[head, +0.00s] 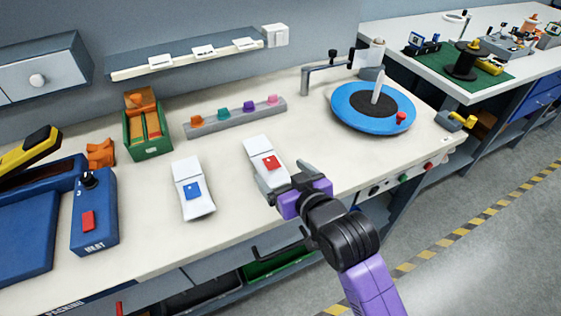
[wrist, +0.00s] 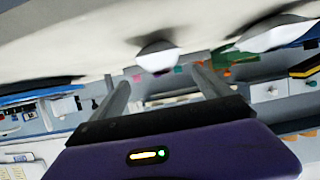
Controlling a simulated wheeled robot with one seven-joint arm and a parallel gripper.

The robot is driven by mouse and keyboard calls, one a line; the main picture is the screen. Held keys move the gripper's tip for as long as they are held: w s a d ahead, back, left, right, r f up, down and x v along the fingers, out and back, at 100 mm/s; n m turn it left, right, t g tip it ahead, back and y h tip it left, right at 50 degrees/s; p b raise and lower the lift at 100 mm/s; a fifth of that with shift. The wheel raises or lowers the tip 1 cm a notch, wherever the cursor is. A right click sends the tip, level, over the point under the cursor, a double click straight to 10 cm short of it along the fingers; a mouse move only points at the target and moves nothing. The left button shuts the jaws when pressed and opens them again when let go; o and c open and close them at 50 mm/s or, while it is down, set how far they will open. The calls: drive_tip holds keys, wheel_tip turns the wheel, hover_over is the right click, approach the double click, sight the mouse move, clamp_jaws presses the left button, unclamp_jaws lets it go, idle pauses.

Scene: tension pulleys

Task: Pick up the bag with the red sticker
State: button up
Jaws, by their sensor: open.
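The bag with the red sticker (head: 258,148) is white and lies on the workbench in the head view, its red square near its front end. A similar white bag with a blue sticker (head: 182,173) lies to its left. My gripper (head: 287,176) is open and empty at the near end of the red-sticker bag, one finger on each side in the picture. In the upside-down wrist view, a white bag end (wrist: 157,56) shows beyond and between my fingers (wrist: 163,88); no sticker is visible there. Whether the fingers touch the bag cannot be told.
On the workbench (head: 225,236) stand a grey rail (head: 240,114) with coloured pegs, a green box (head: 147,136), a blue turntable (head: 345,98) and a blue heat unit (head: 95,215). A shelf (head: 190,57) hangs behind. Bare bench lies between the two bags.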

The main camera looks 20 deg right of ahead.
sight(270, 162)
drive_tip(key=shift+w+f, duration=0.2)
drive_tip(key=shift+f, duration=0.15)
drive_tip(key=shift+x, duration=3.6)
drive_tip(key=shift+a, duration=0.15)
drive_tip(key=shift+c, duration=0.4)
drive_tip(key=c, duration=1.4)
drive_tip(key=shift+r, duration=0.1)
drive_tip(key=shift+c, duration=1)
drive_tip(key=shift+r, duration=0.1)
